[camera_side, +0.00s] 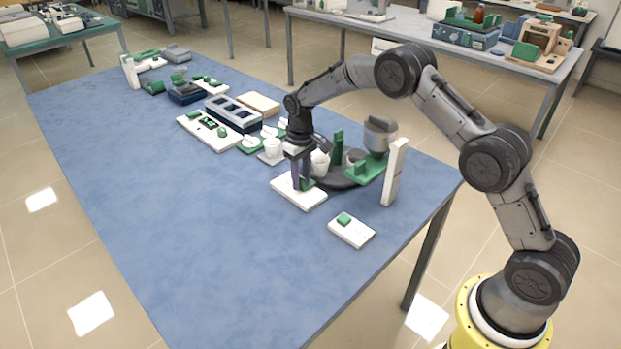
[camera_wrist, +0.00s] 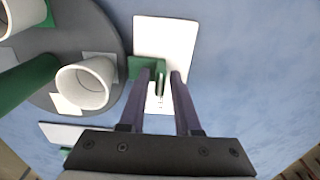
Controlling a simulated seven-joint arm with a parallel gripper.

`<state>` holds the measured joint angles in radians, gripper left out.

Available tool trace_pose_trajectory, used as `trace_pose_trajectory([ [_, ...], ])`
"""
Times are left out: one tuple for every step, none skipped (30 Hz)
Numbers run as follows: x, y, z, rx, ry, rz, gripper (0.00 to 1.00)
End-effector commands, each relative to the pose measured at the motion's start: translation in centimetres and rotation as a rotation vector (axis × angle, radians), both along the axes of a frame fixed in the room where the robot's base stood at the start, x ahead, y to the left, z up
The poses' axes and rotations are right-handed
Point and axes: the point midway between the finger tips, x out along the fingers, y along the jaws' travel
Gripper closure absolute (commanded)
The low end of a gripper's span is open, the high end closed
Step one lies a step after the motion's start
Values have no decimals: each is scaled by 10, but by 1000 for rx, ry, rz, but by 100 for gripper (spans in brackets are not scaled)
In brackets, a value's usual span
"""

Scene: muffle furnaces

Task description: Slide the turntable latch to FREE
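The latch is a green piece (camera_wrist: 138,67) on a white base plate (camera_wrist: 180,36), beside the turntable. The plate also shows in the side view (camera_side: 312,199). The turntable is a dark grey disc (camera_wrist: 97,22) carrying white cups (camera_wrist: 86,83) and a green post (camera_wrist: 22,82); in the side view it is partly behind my gripper. My gripper (camera_wrist: 161,76) points down over the plate, its two dark fingers apart on either side of an upright green tab of the latch. Contact with the tab cannot be made out. No FREE marking is legible.
A green and grey device (camera_side: 378,150) and a white upright block (camera_side: 394,172) stand right of the turntable. A small white panel with a green button (camera_side: 351,231) lies in front. Racks and trays (camera_side: 233,112) stand behind. The blue tabletop at left is clear.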

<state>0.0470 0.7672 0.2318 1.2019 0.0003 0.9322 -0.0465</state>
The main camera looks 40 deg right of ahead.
Motion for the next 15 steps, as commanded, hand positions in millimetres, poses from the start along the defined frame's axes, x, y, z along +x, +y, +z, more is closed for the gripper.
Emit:
trace_pose_trajectory([
  [-4, 1, -10, 2, 16, 1, 68],
  [-4, 1, -8, 2, 16, 1, 68],
  [-4, 1, -5, 2, 16, 1, 68],
  [-4, 1, -3, 2, 16, 1, 68],
  [-4, 0, -1, 2, 17, 1, 68],
  [-4, 0, 2, 2, 18, 1, 68],
  [-4, 0, 5, 1, 17, 1, 68],
  [-4, 0, 8, 1, 16, 1, 68],
  [-4, 0, 11, 1, 14, 1, 68],
  [-3, 0, 14, 1, 13, 1, 68],
  [-3, 0, 17, 1, 13, 1, 68],
  [-3, 0, 20, 1, 12, 1, 68],
  [-3, 0, 23, 1, 12, 1, 68],
  [-3, 0, 25, 1, 11, 1, 68],
  [-2, 0, 28, 0, 10, 1, 68],
])
